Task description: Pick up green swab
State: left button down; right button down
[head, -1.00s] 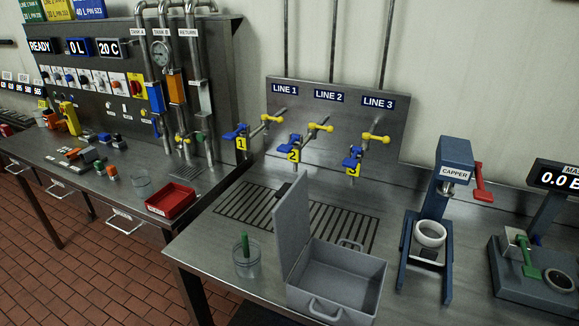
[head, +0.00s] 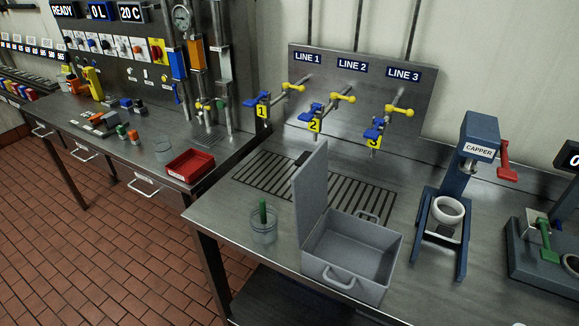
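The green swab (head: 263,213) stands upright in a clear glass beaker (head: 263,234) near the front left of the steel table. Its upper part shows above the rim and its lower part is inside the glass. An open grey metal case (head: 343,256) with its lid raised stands just right of the beaker. Neither of my grippers shows in the head view, so nothing is seen near the swab.
Three valves, LINE 1 (head: 262,108), LINE 2 (head: 315,121) and LINE 3 (head: 374,136), stand behind a slotted drain (head: 265,180). A blue capper (head: 480,150) stands right of the case. A red tray (head: 189,166) lies on the left bench. Table in front of the beaker is clear.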

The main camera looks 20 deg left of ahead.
aim_at(262, 201)
jog(key=u, duration=0.5)
jog(key=k+l+u, duration=0.1)
jog(key=u, duration=0.4)
jog(key=k+u, duration=0.2)
jog(key=u, duration=0.25)
jog(key=k+u, duration=0.15)
jog(key=u, duration=0.35)
